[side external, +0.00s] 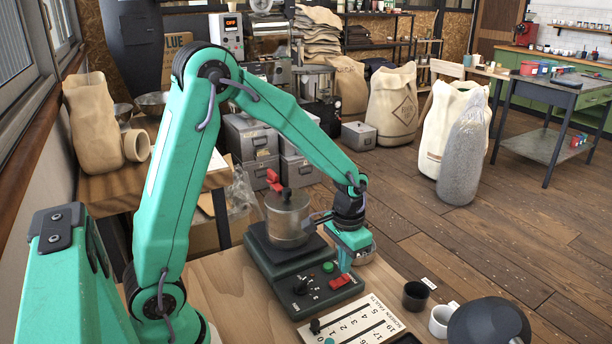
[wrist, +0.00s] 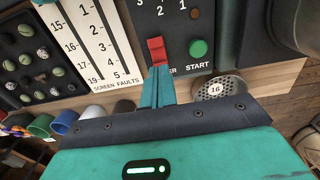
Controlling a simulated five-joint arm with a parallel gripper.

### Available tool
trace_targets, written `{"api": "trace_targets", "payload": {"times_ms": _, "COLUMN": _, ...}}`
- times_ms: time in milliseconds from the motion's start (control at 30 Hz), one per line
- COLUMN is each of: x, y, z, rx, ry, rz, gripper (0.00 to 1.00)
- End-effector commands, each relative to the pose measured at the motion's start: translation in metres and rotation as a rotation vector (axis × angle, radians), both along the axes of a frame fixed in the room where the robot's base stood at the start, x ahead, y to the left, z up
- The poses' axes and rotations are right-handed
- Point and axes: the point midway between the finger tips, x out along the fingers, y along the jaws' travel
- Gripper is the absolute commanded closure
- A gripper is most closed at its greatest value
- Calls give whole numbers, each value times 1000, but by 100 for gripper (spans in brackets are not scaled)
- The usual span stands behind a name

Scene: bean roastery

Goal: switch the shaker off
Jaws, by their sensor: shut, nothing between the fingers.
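The shaker has a dark green base (side external: 262,255) with a lidded metal pot (side external: 287,222) on top. Its front panel carries a red rocker switch (side external: 340,281), a green START button (side external: 328,267) and a black knob (side external: 301,287). In the wrist view the red switch (wrist: 157,50) is just beyond my gripper (wrist: 158,70), whose fingers are together and empty. The fingertips overlap the switch's near end; I cannot tell whether they touch. They hide part of the label below it. The green START button (wrist: 198,48) is to the right. In the side view my gripper (side external: 345,265) is over the panel.
A white numbered card (side external: 358,325) lies in front of the shaker. A perforated sieve marked 16 (wrist: 216,90) is close to the right of my fingers. A black cup (side external: 415,295) and a white mug (side external: 441,320) stand to the right. A bean tray (wrist: 38,62) is at left.

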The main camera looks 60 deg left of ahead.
Motion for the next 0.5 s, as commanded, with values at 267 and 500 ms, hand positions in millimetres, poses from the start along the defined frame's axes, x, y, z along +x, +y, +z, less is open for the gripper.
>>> {"api": "trace_targets", "payload": {"times_ms": 267, "x": 0, "y": 0, "z": -3, "rx": 0, "ry": 1, "rz": 0, "gripper": 100}}
{"api": "trace_targets", "payload": {"times_ms": 500, "x": 0, "y": 0, "z": -6, "rx": 0, "ry": 1, "rz": 0, "gripper": 100}}
